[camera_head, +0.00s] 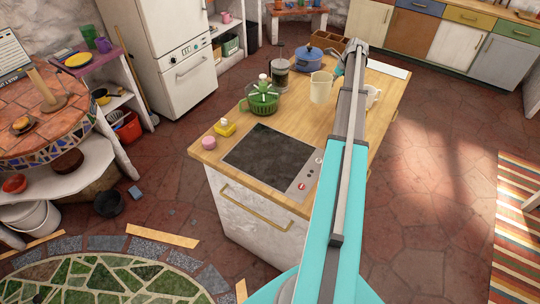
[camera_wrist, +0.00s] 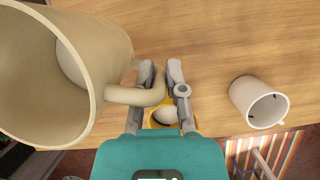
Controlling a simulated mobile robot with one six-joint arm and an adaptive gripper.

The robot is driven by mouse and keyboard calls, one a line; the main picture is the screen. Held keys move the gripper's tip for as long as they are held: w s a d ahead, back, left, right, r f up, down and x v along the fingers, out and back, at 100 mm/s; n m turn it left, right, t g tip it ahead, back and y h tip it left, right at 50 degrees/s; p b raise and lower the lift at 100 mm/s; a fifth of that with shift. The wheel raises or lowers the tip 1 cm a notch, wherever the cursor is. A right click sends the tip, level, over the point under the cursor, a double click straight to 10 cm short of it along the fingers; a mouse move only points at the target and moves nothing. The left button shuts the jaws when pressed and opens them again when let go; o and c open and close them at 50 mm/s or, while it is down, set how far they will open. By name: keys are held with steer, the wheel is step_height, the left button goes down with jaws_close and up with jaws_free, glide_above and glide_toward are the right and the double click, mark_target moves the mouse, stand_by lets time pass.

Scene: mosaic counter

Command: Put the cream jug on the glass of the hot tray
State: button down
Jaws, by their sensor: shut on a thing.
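The cream jug (camera_head: 321,88) is upright over the back half of the wooden counter. In the wrist view the jug (camera_wrist: 75,75) fills the left side, and its handle lies between the fingers of my gripper (camera_wrist: 160,85). My gripper (camera_head: 338,74) is shut on that handle, partly hidden by my arm in the head view. I cannot tell whether the jug's base touches the counter. The hot tray (camera_head: 304,178) lies at the counter's near end, with dark glass and a control strip on its right. The glass (camera_head: 268,158) is bare.
A green colander (camera_head: 262,98), a French press (camera_head: 280,72) and a blue pot (camera_head: 308,58) stand left of and behind the jug. A white mug (camera_head: 373,96) stands to its right. A yellow dish (camera_head: 225,127) and a pink pot (camera_head: 209,143) sit left of the tray.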

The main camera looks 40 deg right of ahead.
steer(key=s+a+n, duration=0.1)
steer(key=s+a, duration=0.8)
steer(key=a, duration=0.3)
steer(key=s+a+n+y, duration=0.1)
steer(key=s+a+n, duration=0.1)
steer(key=s+a, duration=0.6)
steer(key=a, duration=0.5)
steer(key=shift+s+a, duration=0.3)
steer(key=shift+s, duration=0.1)
steer(key=shift+w+f, duration=0.15)
steer(key=w+f+b, duration=0.9)
steer(key=w, duration=0.4)
steer(key=shift+a, duration=0.2)
steer(key=shift+b+x, duration=0.85)
steer(key=shift+b, duration=0.1)
steer(key=shift+d+f+b, duration=0.15)
steer(key=shift+f+b, duration=1)
steer(key=shift+b, duration=0.05)
